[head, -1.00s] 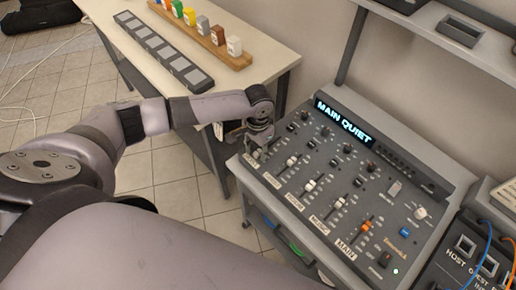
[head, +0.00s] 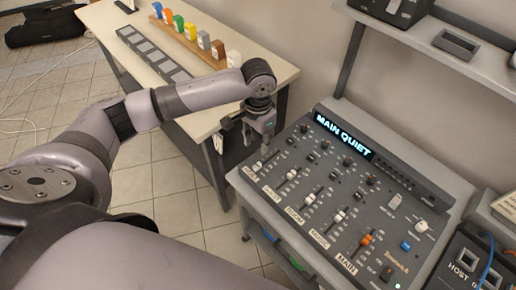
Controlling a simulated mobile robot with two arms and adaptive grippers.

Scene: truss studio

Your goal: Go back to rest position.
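My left gripper (head: 262,138) hangs at the end of my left arm, above the left end of the mixing console (head: 405,184). It points down beside the leftmost fader and appears clear of the console top. Its fingertips are small and partly merge with the dark background, so I cannot tell if they are open or shut. I see nothing held in it. My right gripper is not in view. The console has several faders with white caps, one orange cap (head: 366,240) by the MAIN label, and a lit display (head: 343,138) reading "MAIN QUIET".
A pale table (head: 283,72) at the back holds a wooden rack (head: 185,38) of coloured blocks and a dark strip with grey squares (head: 146,47). A shelf (head: 385,22) stands above the console. A patch panel (head: 470,258) with cables sits at right.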

